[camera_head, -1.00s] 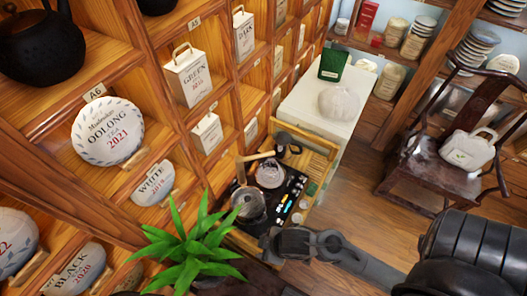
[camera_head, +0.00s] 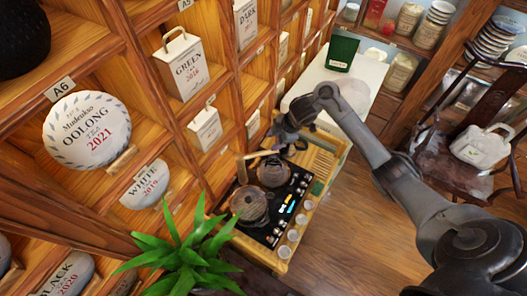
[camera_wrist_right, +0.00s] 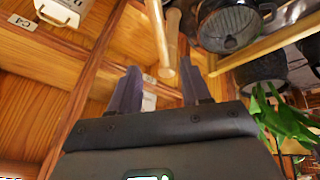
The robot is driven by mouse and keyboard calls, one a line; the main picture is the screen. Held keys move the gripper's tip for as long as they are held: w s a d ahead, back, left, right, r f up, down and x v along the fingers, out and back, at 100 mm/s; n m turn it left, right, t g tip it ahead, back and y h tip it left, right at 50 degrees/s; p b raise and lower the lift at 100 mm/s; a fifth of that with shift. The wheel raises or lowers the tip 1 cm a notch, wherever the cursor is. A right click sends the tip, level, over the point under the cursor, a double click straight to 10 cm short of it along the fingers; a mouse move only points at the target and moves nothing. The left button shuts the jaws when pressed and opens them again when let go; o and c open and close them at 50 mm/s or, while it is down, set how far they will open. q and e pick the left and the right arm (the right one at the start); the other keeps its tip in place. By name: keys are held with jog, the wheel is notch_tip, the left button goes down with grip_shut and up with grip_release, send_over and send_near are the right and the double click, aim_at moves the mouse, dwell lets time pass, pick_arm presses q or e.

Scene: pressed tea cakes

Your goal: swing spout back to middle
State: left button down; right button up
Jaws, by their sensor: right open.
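The spout (camera_head: 262,154) is a pale wood-coloured bar above the black tea tray (camera_head: 258,235), by its shelf-side edge in the head view. It reaches out over the pots. In the right wrist view the spout (camera_wrist_right: 162,45) runs down from the top edge, with its lower end between and beyond my fingertips. My right gripper (camera_head: 284,138) is beside the spout's far end in the head view, small and partly dark. In the right wrist view my right gripper (camera_wrist_right: 160,75) is open, its two fingers spread and apart. I cannot tell whether either finger touches the spout. My left gripper is out of view.
Two dark pots, one nearer (camera_head: 250,204) and one farther (camera_head: 273,172), stand on the tray. Several small cups line its right side. A plant (camera_head: 190,255) stands in front. Shelves with tea cakes (camera_head: 88,130) rise on the left.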

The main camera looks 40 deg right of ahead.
aim_at(261, 153)
jog(key=b+x, duration=0.1)
jog(key=x, duration=0.9)
jog(key=shift+s+a, duration=0.1)
grip_shut()
